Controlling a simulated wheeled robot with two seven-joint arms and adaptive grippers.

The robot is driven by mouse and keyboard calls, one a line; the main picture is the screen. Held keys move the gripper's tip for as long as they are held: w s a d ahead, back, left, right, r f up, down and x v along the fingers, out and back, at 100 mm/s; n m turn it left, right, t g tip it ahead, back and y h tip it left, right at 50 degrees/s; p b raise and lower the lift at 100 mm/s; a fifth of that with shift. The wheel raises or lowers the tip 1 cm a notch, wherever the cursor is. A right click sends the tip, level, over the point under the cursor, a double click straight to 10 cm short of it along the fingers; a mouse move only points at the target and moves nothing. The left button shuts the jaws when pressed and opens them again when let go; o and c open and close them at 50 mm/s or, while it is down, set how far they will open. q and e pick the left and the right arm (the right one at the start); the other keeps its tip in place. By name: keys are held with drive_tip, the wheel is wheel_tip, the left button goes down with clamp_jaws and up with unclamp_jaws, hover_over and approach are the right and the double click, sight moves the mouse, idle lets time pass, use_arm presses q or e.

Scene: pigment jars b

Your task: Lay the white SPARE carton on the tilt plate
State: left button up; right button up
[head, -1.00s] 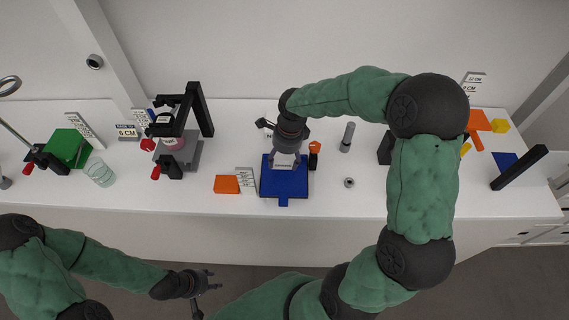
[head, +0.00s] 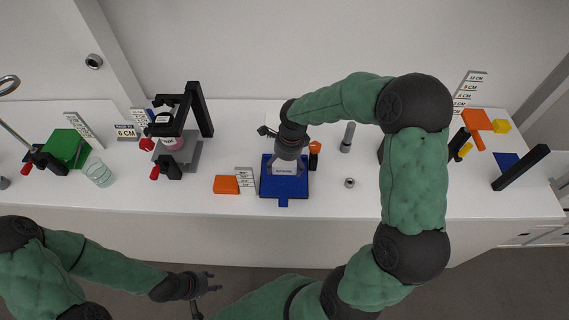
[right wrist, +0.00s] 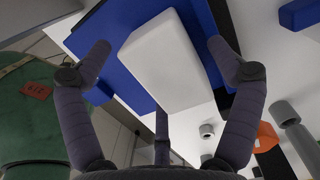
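The white SPARE carton (head: 286,170) lies on the blue tilt plate (head: 268,189) in the middle of the table. In the right wrist view the carton (right wrist: 165,60) rests as a plain white block on the blue plate (right wrist: 84,40). My right gripper (head: 287,172) is over the plate with its fingers spread on either side of the carton. The right wrist view shows the gripper (right wrist: 160,56) open, with a gap between each finger and the carton. My left gripper (head: 216,281) is open and empty in front of the table, away from the plate.
An orange block (head: 226,184) and a small sign (head: 245,178) stand left of the plate. An orange-topped dark piece (head: 314,155) and a grey post (head: 347,137) stand to its right. A black clamp stand (head: 203,112) is further left. The table front right of the plate is mostly clear.

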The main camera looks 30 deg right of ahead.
sight(289, 164)
drive_tip(key=shift+r, duration=0.2)
wheel_tip(289, 164, up, 12)
drive_tip(key=d+p, duration=0.1)
drive_tip(key=p, duration=0.1)
drive_tip(key=shift+s, duration=0.4)
drive_tip(key=shift+f, duration=0.2)
